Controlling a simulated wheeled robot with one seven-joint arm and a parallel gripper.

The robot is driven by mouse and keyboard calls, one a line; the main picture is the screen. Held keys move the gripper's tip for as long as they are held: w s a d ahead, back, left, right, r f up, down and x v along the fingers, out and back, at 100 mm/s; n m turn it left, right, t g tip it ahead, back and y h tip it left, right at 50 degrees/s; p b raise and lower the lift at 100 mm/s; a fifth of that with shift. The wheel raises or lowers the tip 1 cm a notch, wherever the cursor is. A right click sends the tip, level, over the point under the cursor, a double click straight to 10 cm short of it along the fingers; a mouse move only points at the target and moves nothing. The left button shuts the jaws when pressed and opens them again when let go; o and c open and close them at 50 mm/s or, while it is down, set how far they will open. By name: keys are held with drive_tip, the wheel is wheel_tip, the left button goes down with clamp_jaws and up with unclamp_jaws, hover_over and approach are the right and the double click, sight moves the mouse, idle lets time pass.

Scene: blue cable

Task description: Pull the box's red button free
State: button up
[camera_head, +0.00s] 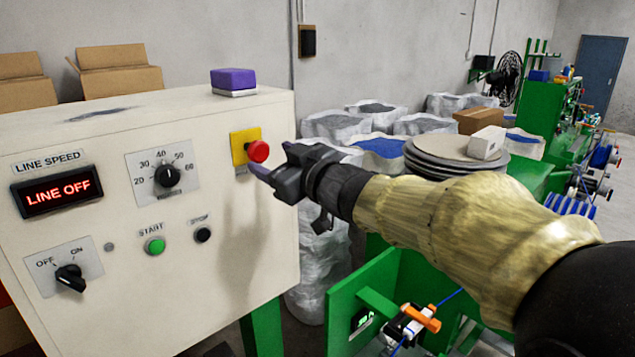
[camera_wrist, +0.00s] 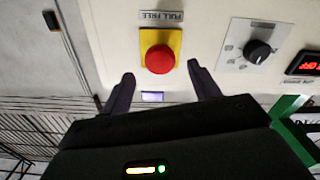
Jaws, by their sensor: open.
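The red button (camera_head: 258,151) sits on a yellow plate (camera_head: 239,146) near the right edge of the box's cream front panel (camera_head: 225,230). My gripper (camera_head: 258,172) is just in front of the panel, close to the button and slightly below it. In the wrist view the red button (camera_wrist: 160,59) lies beyond the gap between the two open fingers (camera_wrist: 160,80), roughly centred. The fingers hold nothing and appear apart from the button. A label (camera_wrist: 161,16) by the yellow plate appears upside down in the wrist view.
The panel also carries a lit "LINE OFF" display (camera_head: 57,191), a speed dial (camera_head: 168,176), a green start button (camera_head: 154,245), a black stop button (camera_head: 203,235) and an off/on switch (camera_head: 70,277). A purple block (camera_head: 233,79) lies on top. Green machinery (camera_head: 345,310) stands below my arm.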

drive_tip(key=b+v, duration=0.1)
drive_tip(key=v, duration=1)
drive_tip(key=shift+s+d, duration=0.2)
drive_tip(key=shift+s, duration=0.1)
drive_tip(key=w+d+f+m+g+h, duration=0.15)
drive_tip(key=d+f+m+h, duration=0.3)
drive_tip(key=f, duration=0.45)
drive_tip(key=w+d+f+m+h, duration=0.3)
drive_tip(key=d+f+h, duration=0.2)
drive_tip(key=f, duration=0.3)
drive_tip(key=s+d+f+m+g+h, duration=0.1)
drive_tip(key=s+f+g, duration=0.4)
drive_tip(key=s+f, duration=0.3)
drive_tip(key=s+f+m+g+h, duration=0.1)
drive_tip(key=s+f+m+g, duration=0.1)
drive_tip(key=s+f+g, duration=0.3)
wheel_tip(320, 180, down, 7)
drive_tip(key=s, duration=0.3)
drive_tip(key=shift+d, duration=0.4)
drive_tip(key=shift+w, duration=0.1)
